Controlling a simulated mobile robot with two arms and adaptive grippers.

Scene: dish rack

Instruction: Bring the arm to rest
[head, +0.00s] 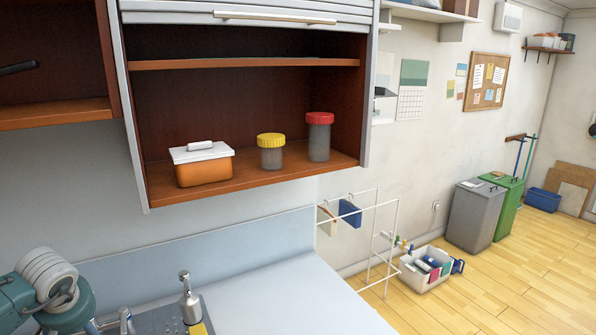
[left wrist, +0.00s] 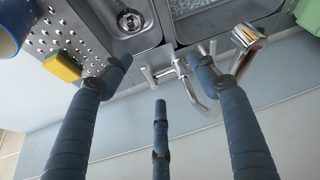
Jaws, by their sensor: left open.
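My left gripper (left wrist: 162,72) shows in the left wrist view with its dark blue wrapped fingers spread apart. It is open, with nothing between the fingers, and hangs above the sink and counter area. The sink's chrome faucet (left wrist: 190,85) is behind the fingers, near the right one; I cannot tell the gap between them. In the head view part of my left arm comes in at the lower left, and the fingers are not visible there. My right arm and gripper are in neither view.
An open wall cabinet (head: 250,65) holds an orange box (head: 205,169), a yellow-lidded jar (head: 271,155) and a red-lidded jar (head: 319,140). A soap dispenser (head: 189,303) stands by the sink. A yellow sponge (left wrist: 63,66) lies on the drainboard (left wrist: 60,30). The counter (head: 290,298) is clear.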

